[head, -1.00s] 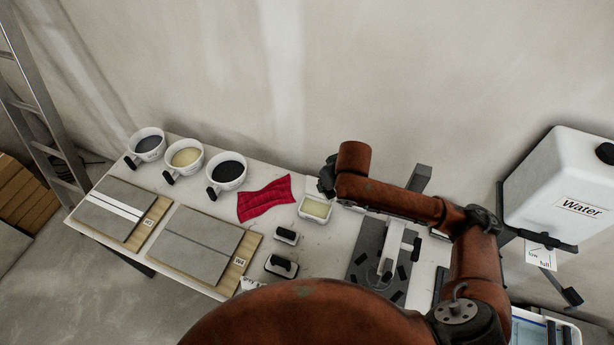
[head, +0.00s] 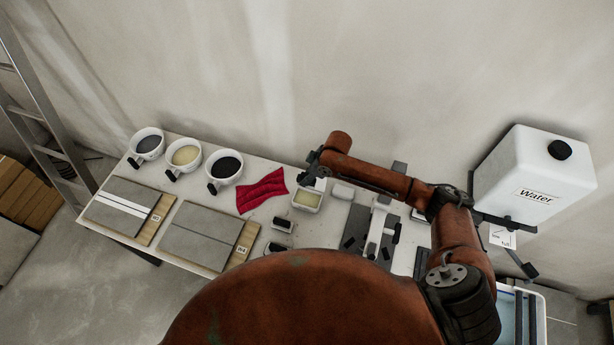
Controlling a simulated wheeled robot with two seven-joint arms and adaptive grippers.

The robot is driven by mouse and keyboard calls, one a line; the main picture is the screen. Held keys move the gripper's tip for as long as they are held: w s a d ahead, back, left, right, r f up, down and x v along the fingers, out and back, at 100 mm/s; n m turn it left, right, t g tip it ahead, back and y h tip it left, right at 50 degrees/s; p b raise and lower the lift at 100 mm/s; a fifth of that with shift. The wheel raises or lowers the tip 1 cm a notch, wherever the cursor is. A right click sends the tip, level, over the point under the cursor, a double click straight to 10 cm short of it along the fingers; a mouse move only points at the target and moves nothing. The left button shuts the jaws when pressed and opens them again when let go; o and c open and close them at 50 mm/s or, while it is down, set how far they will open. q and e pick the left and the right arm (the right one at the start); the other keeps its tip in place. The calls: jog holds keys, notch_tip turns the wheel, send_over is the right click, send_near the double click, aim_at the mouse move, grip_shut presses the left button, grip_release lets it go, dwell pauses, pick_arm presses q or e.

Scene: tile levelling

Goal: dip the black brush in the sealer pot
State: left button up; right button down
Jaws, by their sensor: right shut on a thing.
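My right gripper (head: 314,164) reaches in from the right, above the back edge of the table. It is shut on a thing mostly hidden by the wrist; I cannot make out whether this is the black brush. A small pale piece shows just under the fingers. A square white tub (head: 307,209) with pale yellow content stands just below the gripper in the picture. Three round white pots stand at the back left: one with grey content (head: 149,143), one with cream (head: 185,155), one with black (head: 226,168). No label tells me which is the sealer pot. My left gripper is out of view.
A red cloth (head: 262,190) lies between the black-filled pot and the tub. Two tile boards (head: 128,206) (head: 207,236) lie at the front left. Small black blocks (head: 282,225) lie in front of the tub. A water tank (head: 530,175) stands at the right.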

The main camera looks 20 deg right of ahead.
jog(key=shift+f+b, duration=5.4)
jog(key=shift+f, duration=2.1)
notch_tip(320, 180, up, 12)
jog(key=p, duration=1.2)
jog(key=shift+r, duration=0.1)
